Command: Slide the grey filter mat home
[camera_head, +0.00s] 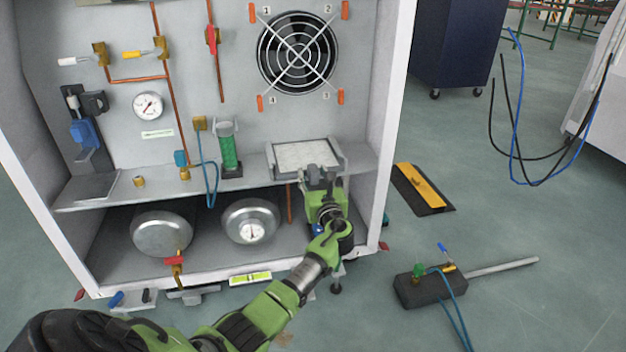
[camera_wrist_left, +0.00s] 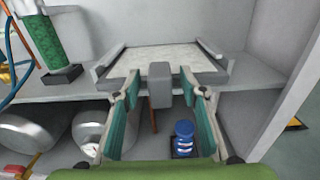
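The filter mat (camera_head: 305,156) is a pale speckled panel with a grey front edge, lying in a grey tray with raised side rails (camera_wrist_left: 104,60) on the cabinet's shelf. In the left wrist view the mat (camera_wrist_left: 150,58) has a grey block-shaped handle (camera_wrist_left: 160,86) at its front. My left gripper (camera_head: 321,180) is at the front of the tray. In the left wrist view its fingers (camera_wrist_left: 160,98) are spread, one on each side of the handle, with visible gaps. How far the mat sits in the tray is unclear. My right gripper is not in view.
A green cylinder (camera_head: 229,150) stands left of the tray. Two metal tanks (camera_head: 162,232) lie below the shelf. The cabinet's right wall (camera_head: 385,120) is close to the tray. A fan (camera_head: 297,52) is above. A blue-capped item (camera_wrist_left: 184,137) sits beneath the gripper.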

